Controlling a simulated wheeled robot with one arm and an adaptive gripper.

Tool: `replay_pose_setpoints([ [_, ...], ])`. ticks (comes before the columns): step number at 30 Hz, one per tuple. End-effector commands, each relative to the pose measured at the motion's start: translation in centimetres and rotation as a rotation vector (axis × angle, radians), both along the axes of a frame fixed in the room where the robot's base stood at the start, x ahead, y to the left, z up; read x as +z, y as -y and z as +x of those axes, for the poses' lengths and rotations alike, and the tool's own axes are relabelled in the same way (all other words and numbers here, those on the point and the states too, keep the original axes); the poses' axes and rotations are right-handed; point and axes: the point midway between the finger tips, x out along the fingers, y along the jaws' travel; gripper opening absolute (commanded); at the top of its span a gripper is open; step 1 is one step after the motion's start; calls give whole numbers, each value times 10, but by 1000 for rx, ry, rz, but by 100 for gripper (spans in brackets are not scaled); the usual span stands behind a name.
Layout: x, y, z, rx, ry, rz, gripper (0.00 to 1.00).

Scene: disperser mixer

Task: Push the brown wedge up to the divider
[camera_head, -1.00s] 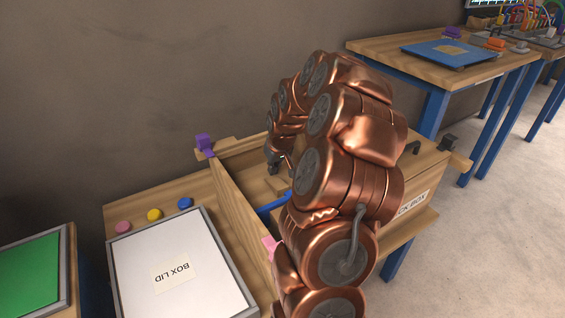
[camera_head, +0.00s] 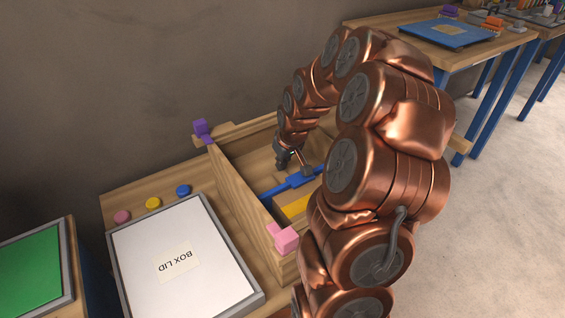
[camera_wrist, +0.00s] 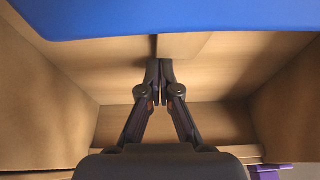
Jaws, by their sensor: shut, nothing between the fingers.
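The blue divider (camera_head: 287,185) lies across the inside of an open wooden box. In the wrist view it fills the top edge as a blue band (camera_wrist: 170,15). A plain wood-brown piece that looks like the brown wedge (camera_wrist: 184,46) lies just ahead of the fingertips, its far edge meeting the blue band in the picture. I cannot tell whether they touch. My gripper (camera_wrist: 160,68) is shut and empty, pointing down into the box, with its tips at the wedge's near edge. In the head view my gripper (camera_head: 283,162) is on the far side of the divider.
The box's left wall (camera_head: 235,192) carries a purple clamp (camera_head: 201,129) and a pink clamp (camera_head: 284,238). A yellow part (camera_head: 296,206) lies in the near compartment. The white box lid (camera_head: 205,255) lies to the left. My arm hides the box's right side.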

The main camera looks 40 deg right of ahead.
Motion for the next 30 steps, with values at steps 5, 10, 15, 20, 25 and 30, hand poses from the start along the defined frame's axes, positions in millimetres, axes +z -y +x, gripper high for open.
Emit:
replay_pose_setpoints([
  [5, 13, -1, -2, 1, 2, -1, 0],
  [10, 37, -4, -7, 4, 2, -1, 0],
  [15, 66, -6, -12, 8, 5, -1, 0],
  [20, 86, -8, -18, 11, 0, 0, 0],
  [25, 94, -8, -21, 9, 1, 0, 0],
  [30, 97, -10, -22, 10, -2, 1, 0],
])
